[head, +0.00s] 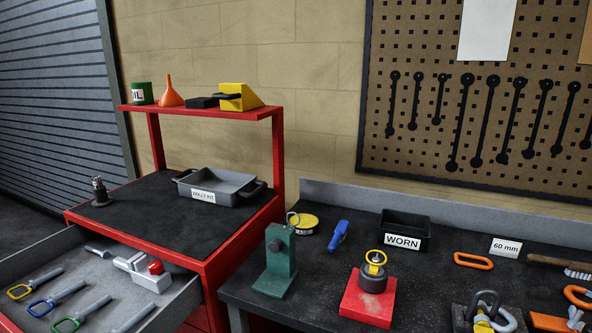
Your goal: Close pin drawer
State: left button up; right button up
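The pin drawer (40,252) is pulled open at the lower left, out from the red trolley cabinet (222,250). Its grey inside is visible, and its near part is cut off by the picture edge. In it lie several pins with grey shafts and coloured loop handles, among them a yellow one (19,292), a blue one (42,306) and a green one (67,325). A pale grey block with a red knob (148,273) also sits in the drawer. The drawer front and handle are not visible. Neither of my grippers is in view.
The trolley top holds a grey "DOLLY KIT" tray (222,180) and a small dark fitting (100,193). A red shelf (205,110) stands above it. The dark workbench (330,270) to the right carries a green stand (280,260), a red block (368,300) and a "WORN" bin (405,224).

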aim_at(65, 249)
jog(key=u, duration=1.75)
